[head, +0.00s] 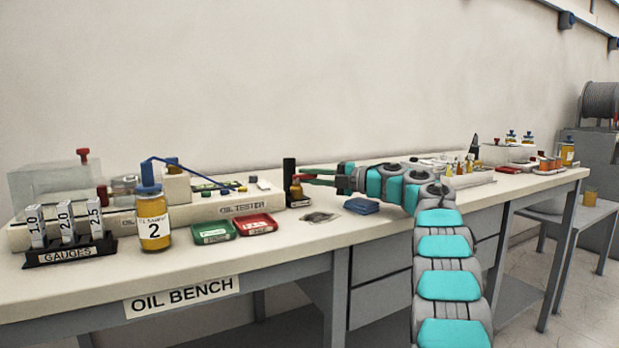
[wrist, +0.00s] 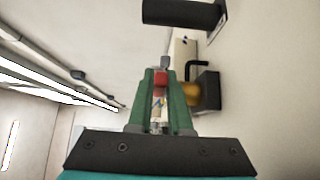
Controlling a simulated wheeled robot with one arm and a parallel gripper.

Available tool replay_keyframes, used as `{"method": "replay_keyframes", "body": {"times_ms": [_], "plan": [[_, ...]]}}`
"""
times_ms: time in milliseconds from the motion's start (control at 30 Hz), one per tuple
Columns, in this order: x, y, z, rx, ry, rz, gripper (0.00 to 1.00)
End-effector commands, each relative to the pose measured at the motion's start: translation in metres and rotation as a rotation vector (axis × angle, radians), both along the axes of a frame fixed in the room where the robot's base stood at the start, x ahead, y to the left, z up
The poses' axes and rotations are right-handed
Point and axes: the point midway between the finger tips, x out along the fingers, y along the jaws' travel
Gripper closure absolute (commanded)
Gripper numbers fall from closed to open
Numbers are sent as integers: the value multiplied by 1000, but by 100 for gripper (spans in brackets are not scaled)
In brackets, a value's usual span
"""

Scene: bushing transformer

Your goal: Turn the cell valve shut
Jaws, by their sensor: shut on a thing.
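The cell valve appears to be the small fitting with a brass-yellow body (wrist: 193,94) on a dark block (wrist: 208,92); the brass also shows in the head view (head: 296,191). A red handle (wrist: 160,78) sits between the two green fingers of my gripper (wrist: 160,82). In the head view, my gripper (head: 308,177) reaches left, low over the bench, and is shut on this red handle. The fingers hide part of the handle, and I cannot tell how far the valve is turned.
A black upright cylinder (head: 289,172) stands close by my fingertips. The oil tester (head: 240,208), green tray (head: 213,232), red tray (head: 256,224), sample bottle (head: 153,220) and gauge rack (head: 70,248) are to the left. A blue pad (head: 361,206) lies in front of my wrist.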

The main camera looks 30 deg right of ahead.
Motion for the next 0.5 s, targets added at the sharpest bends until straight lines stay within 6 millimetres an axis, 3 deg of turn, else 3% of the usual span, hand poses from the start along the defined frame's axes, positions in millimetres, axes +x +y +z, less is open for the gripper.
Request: {"method": "replay_keyframes", "body": {"times_ms": [500], "plan": [[3, 1, 0, 1, -1, 56, 100]]}}
